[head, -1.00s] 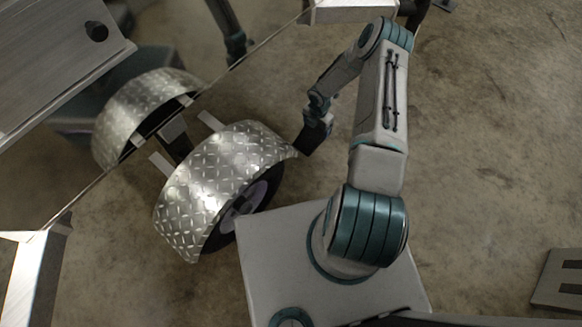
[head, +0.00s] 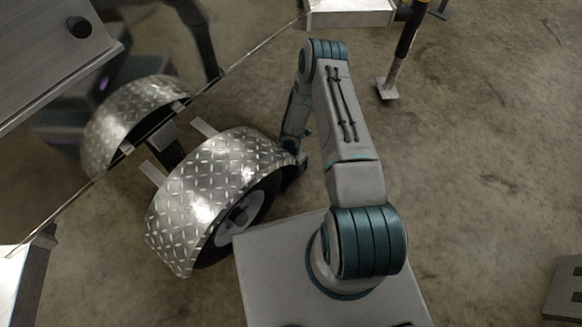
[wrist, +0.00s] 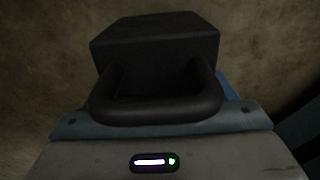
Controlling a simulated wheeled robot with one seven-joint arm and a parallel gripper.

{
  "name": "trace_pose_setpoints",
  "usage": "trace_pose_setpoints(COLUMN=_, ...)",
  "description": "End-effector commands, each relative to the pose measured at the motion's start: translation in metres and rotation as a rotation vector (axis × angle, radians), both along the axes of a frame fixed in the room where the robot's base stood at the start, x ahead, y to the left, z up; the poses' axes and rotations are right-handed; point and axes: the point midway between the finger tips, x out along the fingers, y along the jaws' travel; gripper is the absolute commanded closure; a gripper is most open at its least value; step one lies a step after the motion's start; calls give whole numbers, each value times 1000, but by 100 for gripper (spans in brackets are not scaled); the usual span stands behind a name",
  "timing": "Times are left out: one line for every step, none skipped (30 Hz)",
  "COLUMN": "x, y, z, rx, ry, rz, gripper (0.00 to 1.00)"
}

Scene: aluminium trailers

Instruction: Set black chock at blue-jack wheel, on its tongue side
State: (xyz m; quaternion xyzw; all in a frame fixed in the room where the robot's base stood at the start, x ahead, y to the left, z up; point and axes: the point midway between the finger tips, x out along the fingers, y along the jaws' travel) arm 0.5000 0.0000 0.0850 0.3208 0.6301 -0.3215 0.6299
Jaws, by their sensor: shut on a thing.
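The black chock (wrist: 155,42) is a dark block with a rounded loop handle (wrist: 157,108) in the wrist view. My gripper (head: 299,162) is shut on the chock and sits low by the upper right end of the fender in the head view. My forearm and the fender partly hide it there, and the chock cannot be clearly made out. The wheel (head: 250,208) is a dark tyre with a grey hub under a silver diamond-plate fender (head: 205,180). I cannot tell whether the chock touches the tyre or floor. No blue jack can be made out.
The shiny trailer side runs diagonally at left, mirroring the fender. A post with a yellow band (head: 407,38) stands on a foot plate (head: 387,89) at upper right. A grey slotted plate (head: 564,290) lies at lower right. Concrete floor (head: 480,190) between is clear.

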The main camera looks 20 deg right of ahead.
Motion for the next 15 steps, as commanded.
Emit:
trace_pose_setpoints(x=1, y=0, z=-13, rx=1, ry=-1, rz=-1, gripper=64)
trace_pose_setpoints(x=0, y=0, z=-17, rx=1, ry=-1, rz=0, gripper=64)
trace_pose_setpoints(x=0, y=0, z=-20, rx=1, ry=-1, rz=0, gripper=64)
trace_pose_setpoints(x=0, y=0, z=-22, rx=1, ry=-1, rz=0, gripper=64)
trace_pose_setpoints(x=1, y=0, z=-22, rx=0, ry=-1, rz=0, gripper=64)
trace_pose_setpoints(x=1, y=0, z=-21, rx=0, ry=-2, rz=0, gripper=64)
trace_pose_setpoints(x=1, y=0, z=-20, rx=0, ry=-2, rz=0, gripper=64)
trace_pose_setpoints(x=1, y=0, z=-20, rx=0, ry=-2, rz=0, gripper=64)
trace_pose_setpoints(x=1, y=0, z=-20, rx=0, ry=-2, rz=1, gripper=64)
trace_pose_setpoints(x=1, y=0, z=-20, rx=0, ry=-2, rz=1, gripper=64)
trace_pose_setpoints(x=1, y=0, z=-20, rx=0, ry=-2, rz=1, gripper=64)
trace_pose_setpoints(x=1, y=0, z=-20, rx=0, ry=-2, rz=1, gripper=64)
trace_pose_setpoints(x=1, y=0, z=-21, rx=0, ry=-2, rz=1, gripper=64)
trace_pose_setpoints(x=1, y=0, z=-23, rx=0, ry=-1, rz=1, gripper=64)
trace_pose_setpoints(x=1, y=0, z=-24, rx=0, ry=-1, rz=1, gripper=64)
